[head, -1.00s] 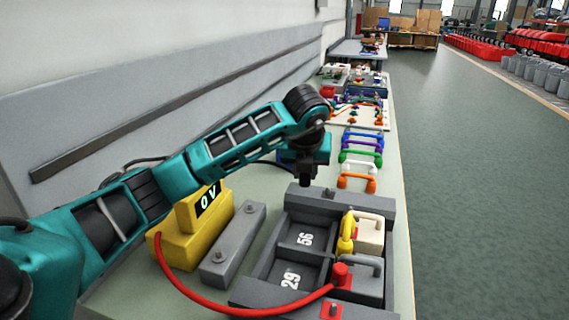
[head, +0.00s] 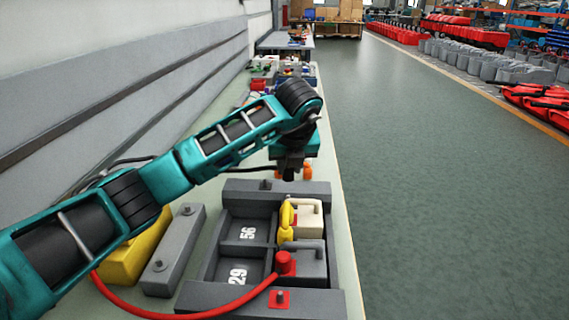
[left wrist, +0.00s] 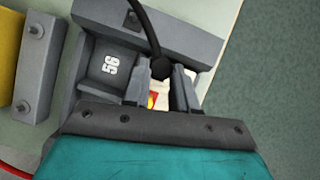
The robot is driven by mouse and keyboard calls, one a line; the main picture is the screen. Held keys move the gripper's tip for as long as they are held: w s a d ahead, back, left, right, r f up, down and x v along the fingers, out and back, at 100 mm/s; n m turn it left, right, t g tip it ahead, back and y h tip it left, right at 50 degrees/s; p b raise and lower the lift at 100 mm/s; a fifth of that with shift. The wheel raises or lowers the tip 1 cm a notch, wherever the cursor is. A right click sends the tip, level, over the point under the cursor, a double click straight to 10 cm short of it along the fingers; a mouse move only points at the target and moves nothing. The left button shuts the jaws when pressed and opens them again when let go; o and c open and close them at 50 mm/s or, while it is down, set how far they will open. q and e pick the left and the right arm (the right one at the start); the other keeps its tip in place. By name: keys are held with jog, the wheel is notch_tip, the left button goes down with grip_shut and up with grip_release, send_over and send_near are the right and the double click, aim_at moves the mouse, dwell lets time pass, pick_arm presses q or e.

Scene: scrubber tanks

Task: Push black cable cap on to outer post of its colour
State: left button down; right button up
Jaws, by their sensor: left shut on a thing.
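My left gripper (head: 290,174) hangs over the far right part of the dark grey tray (head: 315,190). In the left wrist view its fingers (left wrist: 165,85) are shut on the black cable cap (left wrist: 162,67), whose black cable (left wrist: 146,22) runs up out of the picture. The arm and gripper hide the cap in the head view. A small dark outer post (head: 265,184) stands on the tray's far wall, left of the gripper; it also shows in the left wrist view (left wrist: 133,17). The cap is apart from this post. My right gripper is not in view.
Inside the tray are a white block (head: 311,220) with a yellow cap (head: 287,222) and a grey block (head: 310,265) with a red cap (head: 284,263). A red-based post (head: 279,299) is on the near wall. A grey bar (head: 172,250) and yellow box (head: 132,255) stand left.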

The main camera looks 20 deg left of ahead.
aim_at(289, 181)
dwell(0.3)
pick_arm(q)
jog(key=shift+f+b, duration=1.9)
jog(key=shift+f, duration=0.35)
jog(key=shift+f+b, duration=0.15)
jog(key=shift+b, duration=0.2)
jog(key=shift+f+b, duration=0.7)
jog(key=shift+f, duration=0.2)
jog(key=c, duration=0.8)
grip_release()
